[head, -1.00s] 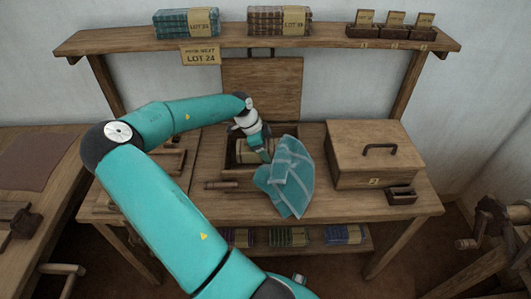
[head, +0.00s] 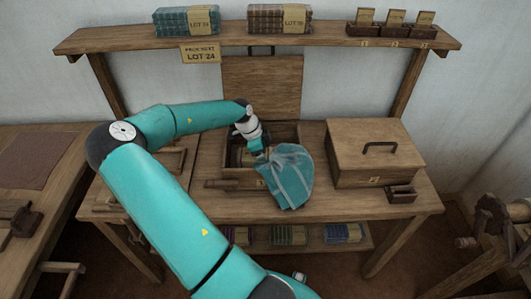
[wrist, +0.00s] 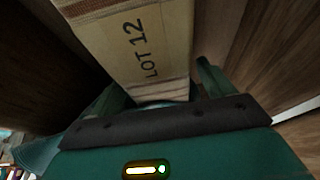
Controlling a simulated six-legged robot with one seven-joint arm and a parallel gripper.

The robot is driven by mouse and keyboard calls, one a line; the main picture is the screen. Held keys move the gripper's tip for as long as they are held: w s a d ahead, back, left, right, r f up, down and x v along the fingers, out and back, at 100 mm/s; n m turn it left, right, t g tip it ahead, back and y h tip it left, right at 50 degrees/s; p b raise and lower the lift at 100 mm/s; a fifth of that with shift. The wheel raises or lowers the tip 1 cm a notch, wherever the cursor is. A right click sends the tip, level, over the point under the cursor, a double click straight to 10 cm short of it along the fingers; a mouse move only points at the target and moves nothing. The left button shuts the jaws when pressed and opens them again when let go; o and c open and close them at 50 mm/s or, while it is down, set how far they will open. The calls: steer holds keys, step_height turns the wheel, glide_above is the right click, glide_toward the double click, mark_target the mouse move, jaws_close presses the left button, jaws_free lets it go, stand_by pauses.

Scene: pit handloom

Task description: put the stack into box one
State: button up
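The teal stack (head: 175,22) with a LOT 24 band lies at the left of the upper shelf; a brown stack (head: 265,18) with its own lot band is to its right. Box one (head: 230,172) is the open box on the bench, its lid (head: 285,85) upright behind it. A teal checked cloth (head: 290,180) hangs over its front right edge. My gripper (head: 258,150) points down into the box, beside the cloth. In the wrist view, a wrapped stack (wrist: 145,45) marked LOT 12 lies between its fingers (wrist: 162,95); whether they press on it is unclear.
A closed box (head: 345,160) labelled 2 with a black handle stands right of the open one, a small dark tray (head: 401,194) in front. A sign (head: 201,54) reads PACK NEXT LOT 24. Several stacks (head: 288,235) lie on the lower shelf. Small card trays (head: 390,32) stand at the shelf's right.

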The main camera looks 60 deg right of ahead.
steer(key=shift+o, duration=0.2)
steer(key=shift+r, duration=0.1)
steer(key=shift+r, duration=0.25)
steer(key=v, duration=1.2)
steer(key=shift+r, duration=0.3)
steer(key=shift+a, duration=0.1)
